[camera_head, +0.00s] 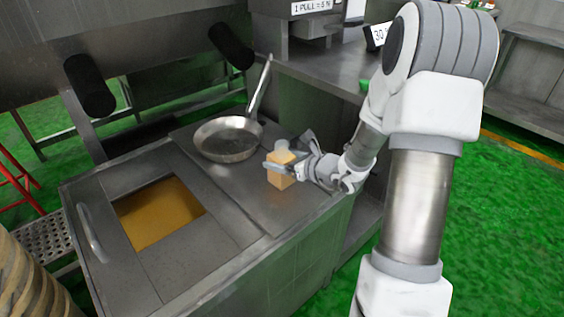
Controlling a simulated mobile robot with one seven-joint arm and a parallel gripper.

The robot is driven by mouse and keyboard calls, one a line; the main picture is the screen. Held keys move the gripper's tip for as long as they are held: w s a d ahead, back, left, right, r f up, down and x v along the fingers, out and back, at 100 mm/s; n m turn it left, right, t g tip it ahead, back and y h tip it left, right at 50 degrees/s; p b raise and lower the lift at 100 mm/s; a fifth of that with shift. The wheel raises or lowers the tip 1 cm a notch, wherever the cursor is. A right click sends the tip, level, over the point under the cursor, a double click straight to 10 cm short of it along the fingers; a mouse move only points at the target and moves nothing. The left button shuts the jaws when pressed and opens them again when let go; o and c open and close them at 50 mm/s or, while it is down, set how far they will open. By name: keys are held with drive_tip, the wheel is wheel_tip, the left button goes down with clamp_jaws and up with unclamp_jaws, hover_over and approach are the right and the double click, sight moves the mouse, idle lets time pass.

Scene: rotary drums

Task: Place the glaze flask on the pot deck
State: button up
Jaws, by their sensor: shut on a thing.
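The glaze flask (281,177) is a small yellow-orange block-like bottle with a pale translucent cap. My gripper (281,164) is shut on it from the right, around its upper part. The flask is upright over the right part of a flat grey metal deck (236,189), close to the deck's right edge. I cannot tell whether its base touches the deck. No label marks which surface is the pot deck. The gripper's fingers hide part of the flask.
A steel frying pan (228,139) stands on the deck behind and left of the flask, its handle pointing up and right. An open well of amber liquid (158,212) lies at the left. A steel counter (325,75) stands behind. Bare deck lies left of the flask.

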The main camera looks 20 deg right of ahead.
drive_tip(key=shift+f, duration=0.1)
drive_tip(key=o, duration=1.3)
drive_tip(key=shift+r, duration=0.25)
drive_tip(key=p+v, duration=0.3)
drive_tip(key=v, duration=0.9)
drive_tip(key=shift+f, duration=0.15)
